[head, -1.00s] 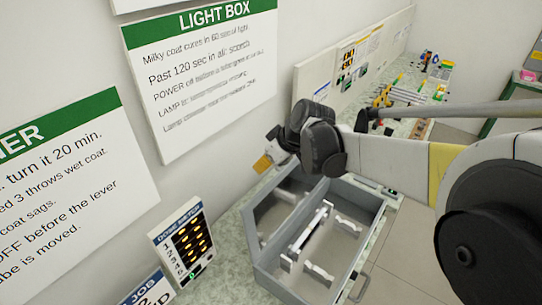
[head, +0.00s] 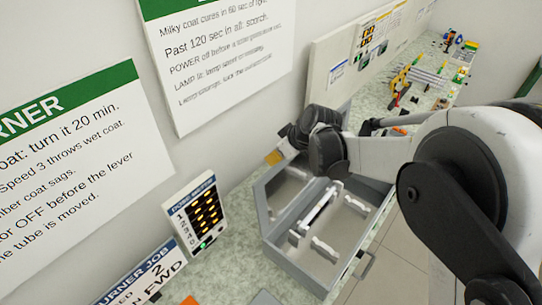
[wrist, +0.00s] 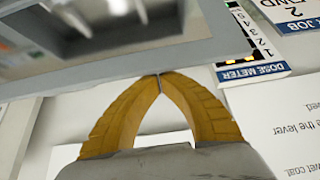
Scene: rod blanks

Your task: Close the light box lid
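The grey light box (head: 375,222) stands on the speckled bench, its inside showing with pale holders (head: 322,208). Its lid (head: 262,203) is open, raised on the wall side. My gripper's yellow fingers (head: 275,157) show beside the lid's far upper end, partly hidden by my dark wrist. In the wrist view my gripper (wrist: 159,76) is shut, its two yellow fingertips meeting with nothing between them. The lid's grey edge (wrist: 120,66) crosses just ahead of the tips; I cannot tell whether they touch it.
A dose meter (head: 192,215) with lit rows stands left of the box; it also shows in the wrist view (wrist: 252,70). A turner job sign (head: 145,275) is nearer. Wall signs (head: 222,60) hang behind. Tools and parts (head: 405,80) lie on the far bench.

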